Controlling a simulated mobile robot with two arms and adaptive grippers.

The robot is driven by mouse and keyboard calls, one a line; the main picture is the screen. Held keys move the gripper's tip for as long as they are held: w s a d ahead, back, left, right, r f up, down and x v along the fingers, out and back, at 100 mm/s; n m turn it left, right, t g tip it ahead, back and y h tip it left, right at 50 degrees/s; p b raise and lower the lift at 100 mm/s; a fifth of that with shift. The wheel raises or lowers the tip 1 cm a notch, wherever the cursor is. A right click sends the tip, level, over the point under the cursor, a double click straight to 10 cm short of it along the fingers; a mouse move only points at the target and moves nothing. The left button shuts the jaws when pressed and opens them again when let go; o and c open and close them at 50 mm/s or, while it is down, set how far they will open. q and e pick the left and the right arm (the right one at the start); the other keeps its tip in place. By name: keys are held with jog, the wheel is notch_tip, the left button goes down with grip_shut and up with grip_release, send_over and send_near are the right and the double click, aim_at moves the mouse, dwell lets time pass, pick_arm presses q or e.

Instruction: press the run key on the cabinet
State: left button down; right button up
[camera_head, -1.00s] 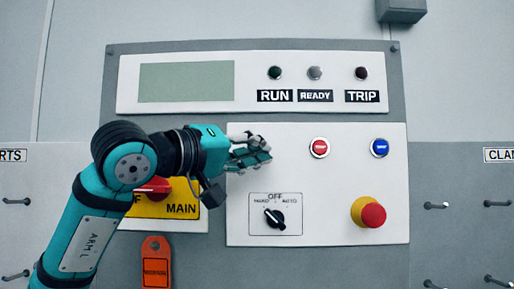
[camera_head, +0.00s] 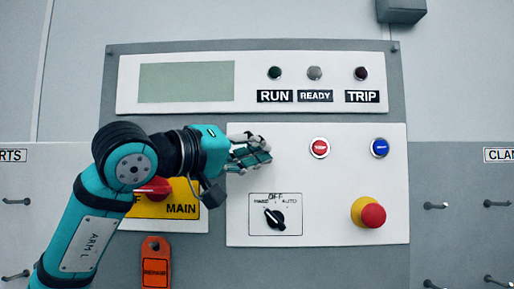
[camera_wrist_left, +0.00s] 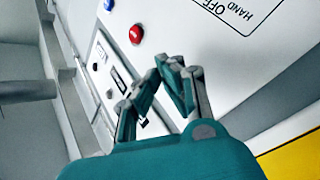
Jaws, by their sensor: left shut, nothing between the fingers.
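The cabinet's white control panel (camera_head: 345,185) carries a red button (camera_head: 319,148) and a blue button (camera_head: 380,148) in its upper row. My left gripper (camera_head: 265,156) is shut and empty, in front of the panel to the left of the red button. It covers the panel there, so any key behind it is hidden; no run key shows. I cannot tell if the fingertips touch the panel. In the left wrist view the closed fingertips (camera_wrist_left: 172,65) show below the red button (camera_wrist_left: 136,34). The RUN label (camera_head: 275,96) sits under a dark green lamp (camera_head: 275,73). My right gripper is not in view.
A selector knob (camera_head: 275,218) is below the gripper. A red mushroom button on a yellow base (camera_head: 370,213) is at lower right. The red MAIN switch (camera_head: 152,188) is partly behind my left arm. A blank display (camera_head: 186,82) is above.

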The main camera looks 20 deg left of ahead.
pick_arm(q)
jog(key=shift+w+a, duration=0.15)
jog(key=shift+w, duration=0.2)
jog(key=shift+w+a+p, duration=0.1)
jog(key=shift+w+p, duration=0.25)
jog(key=shift+w, duration=0.05)
dwell(0.7)
jog(key=shift+s, duration=0.15)
jog(key=shift+s+d+b, duration=0.2)
jog(key=shift+s+b, duration=0.1)
jog(key=shift+s, duration=0.35)
jog(key=s, duration=0.2)
jog(key=s+d+b, duration=0.1)
jog(key=s, duration=0.1)
jog(key=shift+s+d, duration=0.2)
jog(key=shift+s, duration=0.2)
dwell(0.9)
